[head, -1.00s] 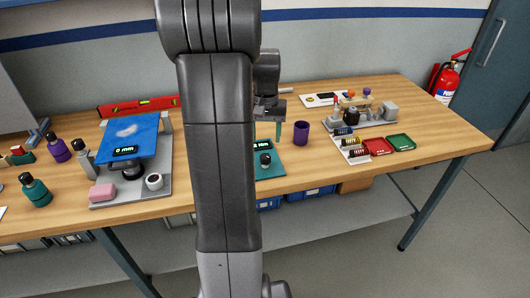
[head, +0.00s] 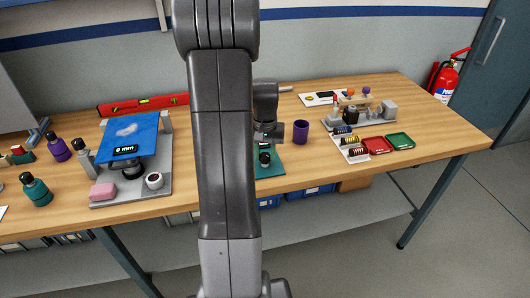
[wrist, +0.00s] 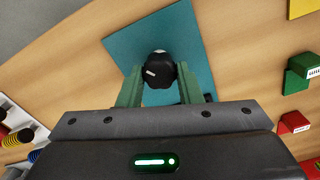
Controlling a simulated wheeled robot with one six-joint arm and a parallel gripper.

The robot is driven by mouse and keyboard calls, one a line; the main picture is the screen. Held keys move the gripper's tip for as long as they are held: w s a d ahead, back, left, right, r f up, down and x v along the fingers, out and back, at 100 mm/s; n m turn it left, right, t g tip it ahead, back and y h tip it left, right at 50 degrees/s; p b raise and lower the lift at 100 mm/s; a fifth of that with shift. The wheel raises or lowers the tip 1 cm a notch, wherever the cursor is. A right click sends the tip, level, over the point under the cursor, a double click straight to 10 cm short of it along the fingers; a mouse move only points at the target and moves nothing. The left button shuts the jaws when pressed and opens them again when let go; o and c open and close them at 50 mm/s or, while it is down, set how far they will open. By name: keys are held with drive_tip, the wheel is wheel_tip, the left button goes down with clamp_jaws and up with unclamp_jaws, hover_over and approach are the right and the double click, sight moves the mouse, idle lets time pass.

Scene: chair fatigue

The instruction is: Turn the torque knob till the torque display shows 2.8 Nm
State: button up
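The torque knob (wrist: 160,70) is black with a white pointer mark and stands on a teal plate (wrist: 120,42) in the wrist view. My gripper (wrist: 160,74) is open, with its two green fingers on either side of the knob. Narrow gaps seem to show beside the knob; contact is not clear. In the head view, the knob (head: 265,158) shows just below my gripper (head: 268,143) on the teal plate (head: 272,170). The torque display is hidden in both current views, so its reading cannot be told.
A purple cup (head: 301,132) stands just right of the plate. A grey rig with a blue seat panel (head: 130,137) and its own small display (head: 125,150) stands left. Red (head: 377,146) and green (head: 400,141) trays lie to the right.

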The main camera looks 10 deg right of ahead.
drive_tip(key=shift+c, duration=0.9)
drive_tip(key=shift+m, duration=0.4)
drive_tip(key=shift+d+m+b, duration=0.1)
drive_tip(key=shift+m+b, duration=0.25)
drive_tip(key=shift+m, duration=2.05)
drive_tip(key=o, duration=1)
drive_tip(key=shift+r, duration=0.15)
